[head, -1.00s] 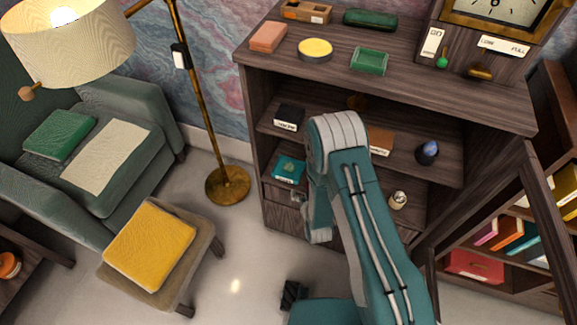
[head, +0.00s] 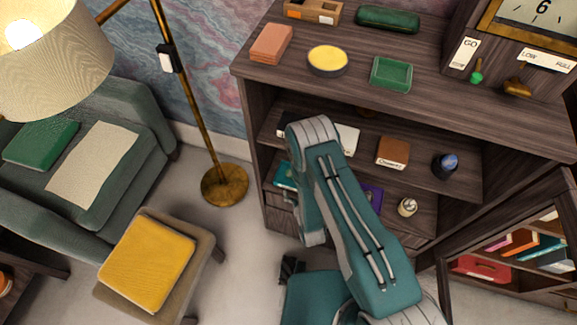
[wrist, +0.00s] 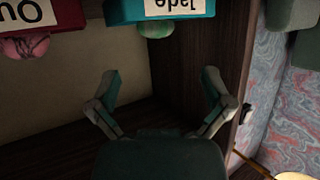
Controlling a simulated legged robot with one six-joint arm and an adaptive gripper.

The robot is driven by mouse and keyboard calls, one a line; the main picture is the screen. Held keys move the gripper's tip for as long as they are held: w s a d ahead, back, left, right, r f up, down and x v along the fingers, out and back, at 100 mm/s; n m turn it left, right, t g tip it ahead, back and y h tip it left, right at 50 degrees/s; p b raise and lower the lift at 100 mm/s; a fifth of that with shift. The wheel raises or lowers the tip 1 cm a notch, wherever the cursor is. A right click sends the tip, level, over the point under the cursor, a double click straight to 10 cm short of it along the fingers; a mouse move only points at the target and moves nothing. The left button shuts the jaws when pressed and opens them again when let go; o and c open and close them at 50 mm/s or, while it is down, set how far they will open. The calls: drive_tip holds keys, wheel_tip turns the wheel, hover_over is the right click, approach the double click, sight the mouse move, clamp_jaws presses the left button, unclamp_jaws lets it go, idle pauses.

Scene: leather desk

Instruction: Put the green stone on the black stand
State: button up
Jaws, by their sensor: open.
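In the wrist view, which is upside down, a green stone (wrist: 155,29) touches a teal block (wrist: 128,10) labelled "Jade" at the top of the picture. My gripper (wrist: 161,82) is open and empty, with its two fingers apart below the stone in the picture. In the head view the teal block (head: 283,176) shows as a sliver on the lower shelf, with my arm hiding the rest. A black block (head: 288,125) with a white label, possibly the black stand, is on the shelf above, partly behind my arm. My gripper is hidden in the head view.
A pink stone (wrist: 27,46) sits by a red labelled block (wrist: 62,14) left of the green stone. A brown labelled block (head: 392,152) and a dark object with a blue top (head: 445,165) share the black block's shelf. The cabinet top (head: 440,105) is close above.

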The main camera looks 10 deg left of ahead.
drive_tip(key=x, duration=0.3)
drive_tip(key=shift+w+d+f, duration=0.15)
drive_tip(key=shift+w, duration=0.25)
drive_tip(key=x, duration=0.5)
drive_tip(key=shift+w+a+f, duration=0.15)
drive_tip(key=shift+a+f, duration=0.05)
drive_tip(key=shift+f, duration=0.15)
drive_tip(key=shift+w+f, duration=0.1)
drive_tip(key=shift+w, duration=0.3)
drive_tip(key=c, duration=1.2)
drive_tip(key=shift+a, duration=0.1)
drive_tip(key=shift+c, duration=0.2)
